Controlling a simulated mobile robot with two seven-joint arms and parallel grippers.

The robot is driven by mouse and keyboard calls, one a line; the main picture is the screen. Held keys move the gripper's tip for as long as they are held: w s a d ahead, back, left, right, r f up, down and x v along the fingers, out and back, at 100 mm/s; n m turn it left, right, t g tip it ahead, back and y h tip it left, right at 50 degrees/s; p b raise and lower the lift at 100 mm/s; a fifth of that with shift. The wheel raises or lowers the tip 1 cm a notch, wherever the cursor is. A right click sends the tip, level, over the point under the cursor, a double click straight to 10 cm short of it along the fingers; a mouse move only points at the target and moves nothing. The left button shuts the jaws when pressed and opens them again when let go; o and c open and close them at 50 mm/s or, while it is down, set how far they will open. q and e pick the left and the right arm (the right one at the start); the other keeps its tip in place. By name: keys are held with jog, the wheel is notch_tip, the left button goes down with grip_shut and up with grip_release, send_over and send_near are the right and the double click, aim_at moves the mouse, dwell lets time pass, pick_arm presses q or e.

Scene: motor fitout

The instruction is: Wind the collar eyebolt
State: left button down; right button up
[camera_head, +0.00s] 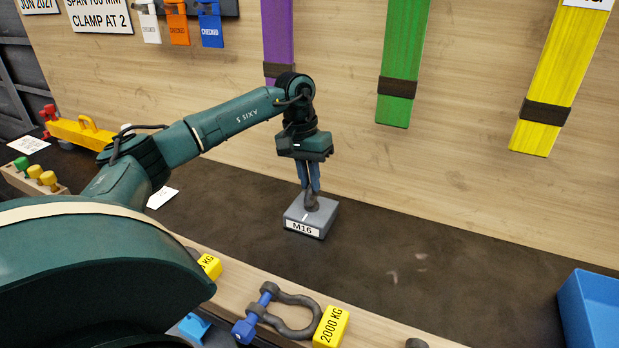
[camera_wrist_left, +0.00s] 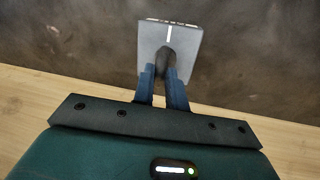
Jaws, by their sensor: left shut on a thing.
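A dark collar eyebolt (camera_head: 311,203) stands upright in a grey block (camera_head: 323,213) labelled M16, which sits on the dark bench mat. My left gripper (camera_head: 309,190) points straight down over the block, with its blue fingers shut on the eyebolt's upper part. In the left wrist view the fingers (camera_wrist_left: 164,88) close around the dark eyebolt (camera_wrist_left: 166,60), and the block (camera_wrist_left: 185,38) with its white line lies beyond. The fingers hide much of the eye. I cannot tell whether the collar touches the block. My right gripper is not in view.
A shackle (camera_head: 290,312) with a blue pin and a yellow 2000 KG tag (camera_head: 331,326) lies at the front edge. A blue bin (camera_head: 592,310) stands at right. Purple, green (camera_head: 404,65) and yellow slings hang on the wooden wall. The mat right of the block is mostly clear.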

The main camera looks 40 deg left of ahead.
pick_arm(q)
jog(key=shift+w+r, duration=0.1)
jog(key=shift+r, duration=0.15)
jog(key=c, duration=1.6)
grip_release()
jog(key=shift+c, duration=0.2)
jog(key=shift+o, duration=1)
jog(key=shift+f, duration=0.15)
notch_tip(320, 180, up, 13)
jog(key=a, duration=0.2)
jog(key=shift+s, duration=0.35)
